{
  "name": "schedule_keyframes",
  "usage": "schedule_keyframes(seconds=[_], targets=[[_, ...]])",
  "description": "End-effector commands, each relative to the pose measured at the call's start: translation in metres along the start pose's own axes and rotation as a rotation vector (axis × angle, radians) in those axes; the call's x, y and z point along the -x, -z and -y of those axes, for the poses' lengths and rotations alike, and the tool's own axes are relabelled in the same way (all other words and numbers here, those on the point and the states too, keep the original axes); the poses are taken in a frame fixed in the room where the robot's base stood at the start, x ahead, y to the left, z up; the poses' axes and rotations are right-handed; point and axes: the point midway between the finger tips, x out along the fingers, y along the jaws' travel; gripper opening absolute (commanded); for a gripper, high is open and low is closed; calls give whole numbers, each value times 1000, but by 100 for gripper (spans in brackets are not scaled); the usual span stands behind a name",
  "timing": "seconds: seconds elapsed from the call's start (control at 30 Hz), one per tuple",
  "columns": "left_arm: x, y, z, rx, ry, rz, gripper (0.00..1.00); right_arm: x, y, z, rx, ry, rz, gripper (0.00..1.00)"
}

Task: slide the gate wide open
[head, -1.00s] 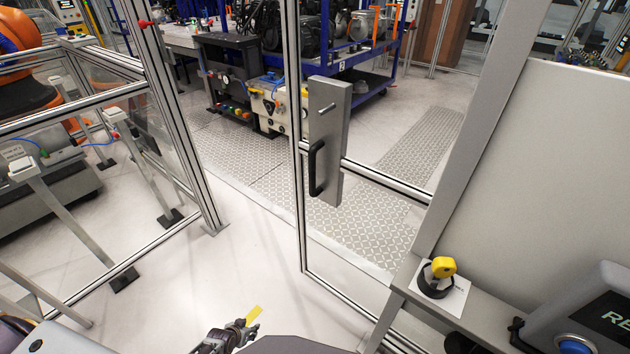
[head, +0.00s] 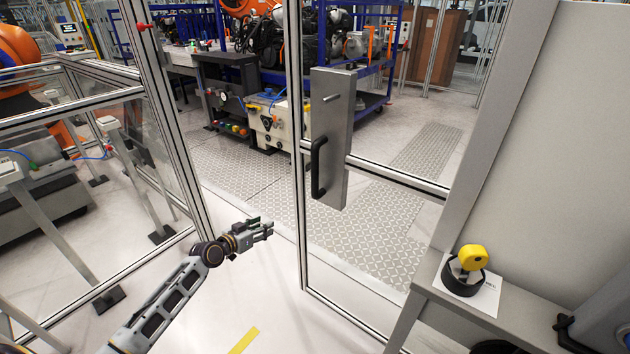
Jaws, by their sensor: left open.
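The gate (head: 300,220) is a clear panel in an aluminium frame, and it stands partly open with a gap between its left edge and the fixed post (head: 165,110). A grey metal plate (head: 333,130) with a black pull handle (head: 318,167) sits on the gate's left upright. My left gripper (head: 268,231) is open and empty. It appears in the gap, lower left of the handle and apart from it, with its fingers pointing right. My right gripper is not in view.
A bench (head: 430,275) at the right holds a yellow and black padlock-like device (head: 470,262) on white paper. Fenced machinery stands at the left. Beyond the gate are patterned floor plates (head: 240,165), a dark cart and a blue rack (head: 375,85). A yellow floor strip (head: 243,341) lies below.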

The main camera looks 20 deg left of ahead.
Motion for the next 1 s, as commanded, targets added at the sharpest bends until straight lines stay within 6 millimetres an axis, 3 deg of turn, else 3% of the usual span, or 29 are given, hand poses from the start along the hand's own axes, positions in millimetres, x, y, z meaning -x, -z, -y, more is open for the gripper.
schedule_keyframes(seconds=[0.1,0.3,0.5,0.7,1.0], targets=[[5,45,-17,-29,-58,-81,44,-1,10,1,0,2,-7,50],[25,114,-57,-79,-165,-198,44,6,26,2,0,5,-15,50],[50,160,-97,-128,-261,-283,44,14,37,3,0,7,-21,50],[63,177,-114,-148,-301,-315,44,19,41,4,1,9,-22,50],[63,179,-115,-148,-302,-317,44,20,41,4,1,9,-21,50]])
